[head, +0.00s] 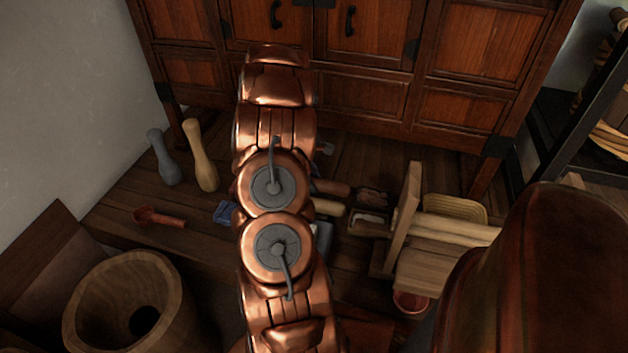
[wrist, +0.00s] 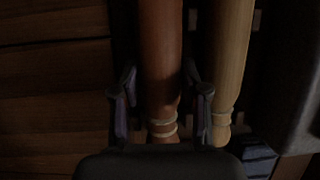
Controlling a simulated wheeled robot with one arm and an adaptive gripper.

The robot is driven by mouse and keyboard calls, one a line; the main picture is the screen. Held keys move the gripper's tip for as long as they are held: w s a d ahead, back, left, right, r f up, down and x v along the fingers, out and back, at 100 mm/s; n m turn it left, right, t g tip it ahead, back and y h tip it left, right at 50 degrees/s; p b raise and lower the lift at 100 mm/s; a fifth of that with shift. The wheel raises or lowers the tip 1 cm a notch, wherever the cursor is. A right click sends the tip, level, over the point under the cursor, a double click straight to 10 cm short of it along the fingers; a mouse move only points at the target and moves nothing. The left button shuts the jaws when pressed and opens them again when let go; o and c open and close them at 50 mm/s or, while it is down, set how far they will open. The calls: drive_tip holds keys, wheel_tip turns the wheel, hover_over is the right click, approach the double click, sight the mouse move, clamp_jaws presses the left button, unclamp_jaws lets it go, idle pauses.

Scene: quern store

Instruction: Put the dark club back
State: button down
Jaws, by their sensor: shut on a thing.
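The dark club, reddish brown with pale rings near its lower end, shows in the wrist view (wrist: 160,45). My gripper (wrist: 159,75) is shut on it, one finger on each side, above the ringed end. A paler wooden club (wrist: 231,60) with similar rings lies alongside to the right, apart from the fingers. In the head view my arm hides the gripper. A brown rounded end (head: 331,187) and a pale one (head: 329,207) stick out to the right of my arm; I cannot tell if these are the same two clubs.
A grey club (head: 163,158) and a pale club (head: 201,156) stand at the left by the wooden cabinet (head: 365,95). A red-brown tool (head: 160,217), a blue item (head: 224,212), a hollow wooden tub (head: 128,300) and a wooden frame (head: 404,215) surround my arm.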

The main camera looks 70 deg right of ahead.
drive_tip(key=shift+f, duration=0.45)
drive_tip(key=c, duration=0.6)
unclamp_jaws()
drive_tip(key=shift+r, duration=0.55)
drive_tip(key=p+v, duration=0.2)
drive_tip(key=v, duration=1)
drive_tip(key=shift+r+p, duration=0.15)
drive_tip(key=shift+p, duration=0.15)
drive_tip(key=shift+a, duration=0.1)
